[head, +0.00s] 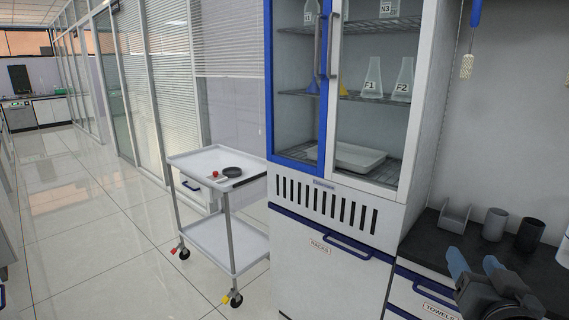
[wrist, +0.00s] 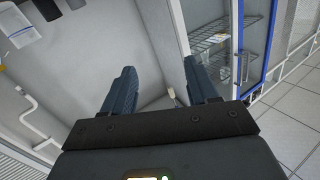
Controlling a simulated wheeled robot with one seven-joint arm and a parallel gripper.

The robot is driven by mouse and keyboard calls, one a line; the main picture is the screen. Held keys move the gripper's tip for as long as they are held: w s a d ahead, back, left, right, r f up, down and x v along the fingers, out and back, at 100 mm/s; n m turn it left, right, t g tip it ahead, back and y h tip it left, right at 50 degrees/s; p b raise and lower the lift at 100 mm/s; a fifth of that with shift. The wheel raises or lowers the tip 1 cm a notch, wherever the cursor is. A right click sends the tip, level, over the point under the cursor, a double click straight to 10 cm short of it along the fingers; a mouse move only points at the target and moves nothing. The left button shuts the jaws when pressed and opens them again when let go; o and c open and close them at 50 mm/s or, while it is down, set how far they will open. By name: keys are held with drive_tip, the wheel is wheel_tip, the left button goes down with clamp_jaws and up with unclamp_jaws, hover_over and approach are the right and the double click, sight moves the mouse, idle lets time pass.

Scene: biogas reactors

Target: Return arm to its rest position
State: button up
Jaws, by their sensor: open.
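My gripper (head: 474,266) is at the lower right of the head view, in front of the dark counter and the towels drawer. Its two blue fingers are apart with nothing between them. In the wrist view my gripper (wrist: 160,92) also shows open and empty, with a grey wall and part of the cabinet beyond it. Part of my dark wrist shows at the bottom right of the head view.
A glass-door cabinet (head: 340,190) with labelled flasks stands left of my gripper. The dark counter (head: 462,240) holds a grey cup (head: 494,224) and a dark cup (head: 530,235). A white trolley (head: 214,161) stands farther left. The tiled floor at left is clear.

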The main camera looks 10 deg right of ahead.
drive_tip(key=s+a+f+n+y, duration=0.2)
drive_tip(key=s+a+f, duration=0.2)
drive_tip(key=s, duration=0.5)
drive_tip(key=s+a+f+n+g+y, duration=0.1)
drive_tip(key=s+a+f+y, duration=0.15)
drive_tip(key=s+a, duration=0.4)
drive_tip(key=s+a+f+n+y, duration=0.1)
drive_tip(key=s+a+f+n, duration=0.2)
drive_tip(key=s, duration=0.7)
drive_tip(key=s+a+r+y, duration=0.1)
drive_tip(key=s+a, duration=0.1)
drive_tip(key=s, duration=0.9)
drive_tip(key=shift+a+r+g, duration=0.25)
drive_tip(key=shift+g, duration=0.15)
drive_tip(key=shift+c, duration=0.4)
